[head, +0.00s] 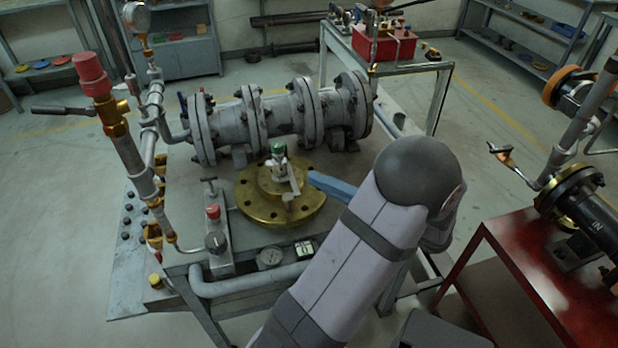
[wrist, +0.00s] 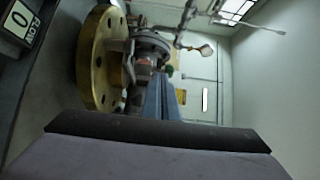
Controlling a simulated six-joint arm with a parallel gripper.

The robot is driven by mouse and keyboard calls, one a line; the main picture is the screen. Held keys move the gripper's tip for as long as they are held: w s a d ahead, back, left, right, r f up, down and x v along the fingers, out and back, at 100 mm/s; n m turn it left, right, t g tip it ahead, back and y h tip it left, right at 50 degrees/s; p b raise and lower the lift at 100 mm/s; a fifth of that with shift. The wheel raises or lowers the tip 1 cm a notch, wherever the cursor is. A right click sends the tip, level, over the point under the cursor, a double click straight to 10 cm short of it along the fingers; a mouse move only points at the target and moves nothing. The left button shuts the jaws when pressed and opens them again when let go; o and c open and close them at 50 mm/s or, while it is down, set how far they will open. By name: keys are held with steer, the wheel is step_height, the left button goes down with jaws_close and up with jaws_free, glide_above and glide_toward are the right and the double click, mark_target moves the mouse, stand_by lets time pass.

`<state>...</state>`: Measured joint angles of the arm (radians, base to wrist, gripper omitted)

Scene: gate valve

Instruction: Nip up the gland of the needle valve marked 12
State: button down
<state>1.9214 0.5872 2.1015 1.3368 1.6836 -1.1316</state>
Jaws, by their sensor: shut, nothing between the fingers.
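I cannot read a 12 on any valve. A small green-topped valve (head: 279,152) stands upright on the brass flange (head: 250,208) at the middle of the bench. The brass flange also shows edge-on in the wrist view (wrist: 88,62). My gripper (head: 313,179) has blue fingers just right of this valve; in the head view their tips look close to it, and I cannot tell whether they touch. The blue fingers also show in the wrist view (wrist: 160,84), shut with nothing between them. The valve's gland is too small to make out.
A grey flanged pipe (head: 280,113) lies behind the flange. Upright piping with a red cap (head: 92,75) stands at left. A red table (head: 530,270) is at right.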

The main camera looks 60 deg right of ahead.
mark_target(281, 164)
steer(key=shift+s, duration=0.5)
steer(key=c, duration=2.1)
jaws_free()
steer(key=shift+o, duration=1.4)
steer(key=shift+w, duration=0.1)
steer(key=w+n+y+b, duration=0.1)
steer(key=y, duration=0.1)
steer(key=w+d+n+y+b, duration=0.1)
steer(key=y, duration=0.1)
steer(key=w+d+n+y, duration=0.1)
steer(key=y, duration=0.1)
steer(key=shift+w+d+f+n+g+b, duration=0.1)
steer(key=shift+w+f+n+g+b, duration=0.1)
steer(key=shift+w+n+g+b, duration=0.15)
steer(key=shift+w+r+n+y, duration=0.15)
steer(key=shift+w+n+y, duration=0.3)
steer(key=shift+y, duration=0.15)
steer(key=shift+p+x, duration=0.65)
steer(key=shift+x, duration=2.95)
jaws_close()
